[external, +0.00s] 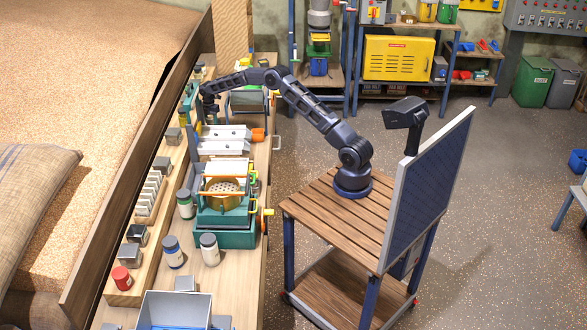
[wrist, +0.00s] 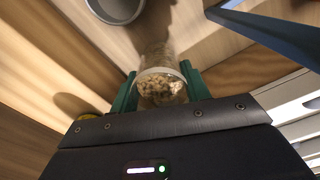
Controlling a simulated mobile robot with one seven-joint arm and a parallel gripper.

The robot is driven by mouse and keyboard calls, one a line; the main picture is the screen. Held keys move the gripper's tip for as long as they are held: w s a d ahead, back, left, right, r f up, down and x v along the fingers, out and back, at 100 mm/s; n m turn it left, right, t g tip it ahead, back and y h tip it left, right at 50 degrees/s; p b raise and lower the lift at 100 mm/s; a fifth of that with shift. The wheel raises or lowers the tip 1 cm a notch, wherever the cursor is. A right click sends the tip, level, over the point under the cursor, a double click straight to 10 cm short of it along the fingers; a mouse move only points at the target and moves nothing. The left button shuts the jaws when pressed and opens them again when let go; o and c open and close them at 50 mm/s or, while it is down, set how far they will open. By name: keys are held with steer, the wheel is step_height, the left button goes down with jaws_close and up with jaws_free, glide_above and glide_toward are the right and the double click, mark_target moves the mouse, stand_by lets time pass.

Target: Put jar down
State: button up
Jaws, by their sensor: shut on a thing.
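My gripper (wrist: 159,74) is shut on a jar (wrist: 162,90) in the wrist view. The jar is clear with a pale rim and holds brownish, grain-like pieces. A green finger presses on each side of it. In the external view my gripper (external: 209,101) is low over the far part of the workbench, near the wooden ledge. The held jar cannot be made out there. Whether its base touches the wood below is not clear.
A grey round container (wrist: 117,7) is just ahead in the wrist view, with a blue bar (wrist: 265,35) to the right. White sloped trays (external: 222,140) and the teal machine (external: 226,205) stand nearer on the bench.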

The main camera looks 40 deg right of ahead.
steer(key=shift+f, duration=2.05)
steer(key=o, duration=1.1)
steer(key=shift+f, duration=0.15)
steer(key=shift+c, duration=0.2)
